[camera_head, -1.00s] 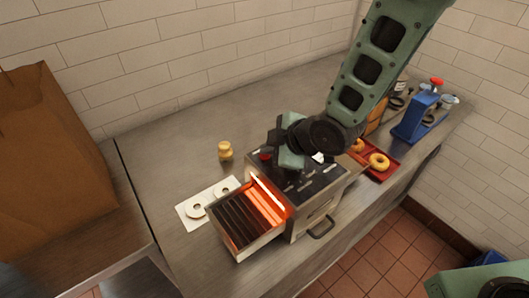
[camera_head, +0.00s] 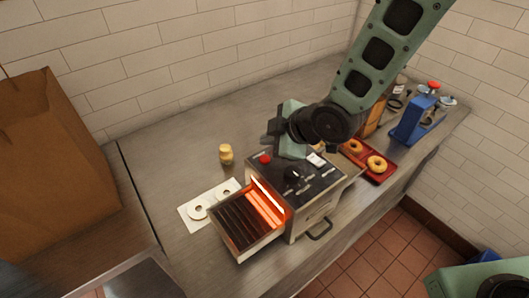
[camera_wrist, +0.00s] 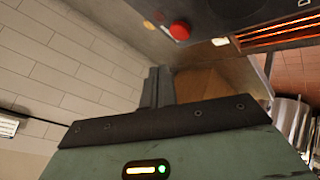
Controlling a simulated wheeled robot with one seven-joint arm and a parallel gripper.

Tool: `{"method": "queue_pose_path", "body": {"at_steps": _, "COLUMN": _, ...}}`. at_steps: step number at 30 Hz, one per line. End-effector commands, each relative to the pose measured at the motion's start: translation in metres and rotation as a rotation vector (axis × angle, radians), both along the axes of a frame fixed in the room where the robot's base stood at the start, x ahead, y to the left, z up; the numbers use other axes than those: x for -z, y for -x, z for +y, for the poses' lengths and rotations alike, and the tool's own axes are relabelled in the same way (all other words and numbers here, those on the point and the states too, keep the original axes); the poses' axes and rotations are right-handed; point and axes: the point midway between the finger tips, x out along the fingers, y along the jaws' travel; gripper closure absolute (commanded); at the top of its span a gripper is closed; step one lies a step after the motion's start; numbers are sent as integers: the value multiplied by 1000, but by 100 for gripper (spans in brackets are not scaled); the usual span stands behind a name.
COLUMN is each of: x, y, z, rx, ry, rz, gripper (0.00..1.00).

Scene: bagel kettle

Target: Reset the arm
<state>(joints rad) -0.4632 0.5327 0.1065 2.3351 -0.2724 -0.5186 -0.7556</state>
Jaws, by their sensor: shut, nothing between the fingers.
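My gripper (camera_head: 268,139) is above the back edge of the toaster oven (camera_head: 312,222) on the steel counter, apart from it, with its fingers pointing left in the head view. In the wrist view my gripper (camera_wrist: 158,78) shows its two fingers together with nothing between them. The red button (camera_head: 265,158) on the oven's top panel also shows in the wrist view (camera_wrist: 179,30).
The oven's slatted tray (camera_head: 243,222) sticks out left before glowing heaters (camera_head: 268,203). A white board (camera_head: 185,217) with two white rings, a small tan jar (camera_head: 226,154), a red bagel tray (camera_head: 383,178) and a blue device (camera_head: 413,120) stand around. The back left counter is clear.

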Motion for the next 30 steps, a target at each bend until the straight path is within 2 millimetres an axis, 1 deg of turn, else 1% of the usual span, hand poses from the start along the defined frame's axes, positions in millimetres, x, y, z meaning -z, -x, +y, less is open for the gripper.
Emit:
{"method": "queue_pose_path", "body": {"at_steps": 1, "x": -9, "y": 0, "z": 0, "rx": 0, "ry": -1, "rz": -1, "gripper": 100}}
{"method": "queue_pose_path", "body": {"at_steps": 6, "x": -22, "y": 0, "z": 0, "rx": -1, "ry": -1, "rz": -2, "gripper": 100}}
{"method": "queue_pose_path", "body": {"at_steps": 23, "x": -21, "y": 2, "z": -1, "rx": 11, "ry": 1, "rz": 12, "gripper": 100}}
{"method": "queue_pose_path", "body": {"at_steps": 26, "x": -15, "y": 14, "z": -7, "rx": 65, "ry": 8, "rz": 75, "gripper": 100}}
{"method": "queue_pose_path", "body": {"at_steps": 29, "x": -6, "y": 40, "z": -21, "rx": 178, "ry": 26, "rz": 202, "gripper": 100}}
{"method": "queue_pose_path", "body": {"at_steps": 30, "x": -2, "y": 55, "z": -27, "rx": 235, "ry": 37, "rz": 265, "gripper": 100}}
